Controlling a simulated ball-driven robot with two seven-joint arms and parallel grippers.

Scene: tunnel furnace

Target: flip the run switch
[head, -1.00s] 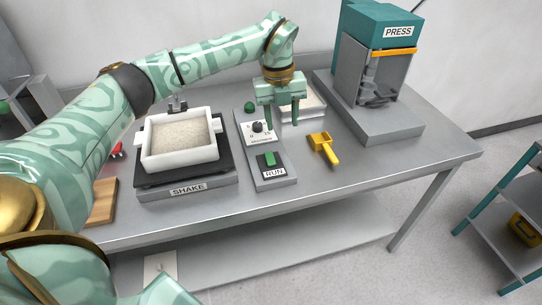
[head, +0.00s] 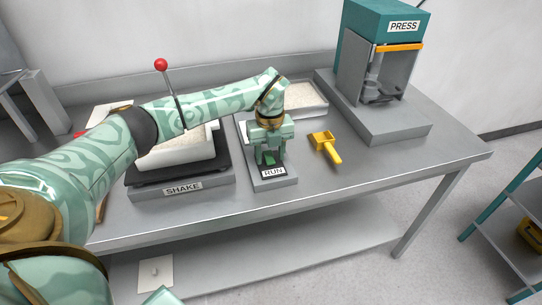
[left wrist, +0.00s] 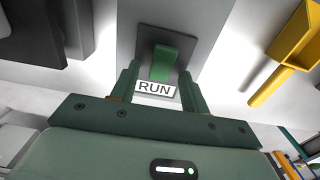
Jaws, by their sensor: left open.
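The run switch is a green rocker (left wrist: 163,63) in a dark plate on a narrow grey control box (head: 262,183), above a white RUN label (head: 273,171). My left gripper (head: 269,156) is open and points down at the switch. In the left wrist view the two fingers (left wrist: 160,78) stand on either side of the rocker's near part and the RUN label. I cannot tell whether a finger touches the rocker. In the head view the fingers partly hide the rocker and the gripper hides the box's knob. My right gripper is not in view.
A shaker (head: 183,187) labelled SHAKE, bearing a white tray, stands left. A red-knobbed lever (head: 161,64) rises behind my arm. A yellow scoop (head: 325,146) lies right of the box. A pale tray (head: 302,98) lies behind, and a teal press (head: 387,22) stands back right.

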